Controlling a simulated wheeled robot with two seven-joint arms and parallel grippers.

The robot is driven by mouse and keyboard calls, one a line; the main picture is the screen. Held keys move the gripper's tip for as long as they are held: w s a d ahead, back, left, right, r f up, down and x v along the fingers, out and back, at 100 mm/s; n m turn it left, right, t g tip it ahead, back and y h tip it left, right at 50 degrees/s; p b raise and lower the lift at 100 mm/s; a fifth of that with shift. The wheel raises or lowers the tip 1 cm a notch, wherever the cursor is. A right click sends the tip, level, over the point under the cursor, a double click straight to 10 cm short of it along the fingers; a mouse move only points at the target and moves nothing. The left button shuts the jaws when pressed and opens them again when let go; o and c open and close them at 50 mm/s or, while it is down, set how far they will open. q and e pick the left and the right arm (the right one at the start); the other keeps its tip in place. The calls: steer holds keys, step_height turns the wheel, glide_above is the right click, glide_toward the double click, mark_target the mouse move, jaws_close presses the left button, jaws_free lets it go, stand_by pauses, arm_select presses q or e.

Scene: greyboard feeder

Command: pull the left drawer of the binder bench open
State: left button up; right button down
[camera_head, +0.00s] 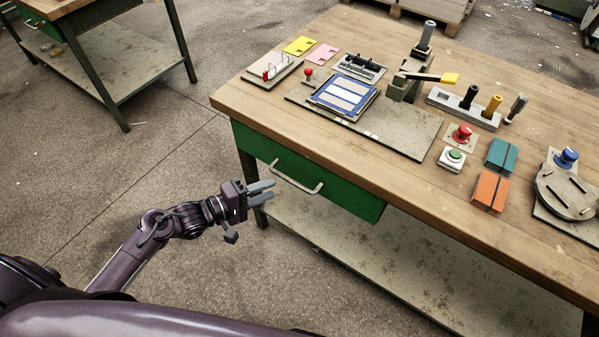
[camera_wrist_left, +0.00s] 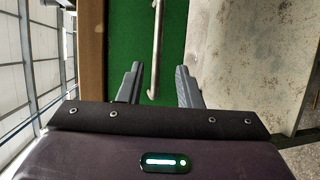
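The binder bench (camera_head: 400,185) has a wooden top. A green drawer (camera_head: 345,194) with a pale bar handle (camera_head: 297,180) is under its left part. The drawer front looks flush under the top. My left gripper (camera_head: 268,192) is open in front of the drawer, near the left end of the handle. In the left wrist view, the handle (camera_wrist_left: 157,45) runs between the two spread fingers (camera_wrist_left: 159,85), with clear gaps on both sides. The fingers do not clasp it. The green drawer front (camera_wrist_left: 120,40) is behind it. My right gripper is not in view.
A lower shelf (camera_head: 400,265) lies under the bench, below the drawer. The top carries a press, two buttons (camera_head: 452,157), notebooks (camera_head: 490,190) and a round fixture (camera_head: 567,190). Another table (camera_head: 120,65) stands at the back left. The floor left of the bench is free.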

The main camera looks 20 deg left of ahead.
mark_target(290, 180)
arm_select(q)
steer(key=x, duration=0.7)
steer(key=shift+w+d+r, duration=0.15)
steer(key=shift+w+d, duration=0.05)
steer(key=shift+d, duration=0.15)
steer(key=shift+c, duration=0.3)
jaws_close()
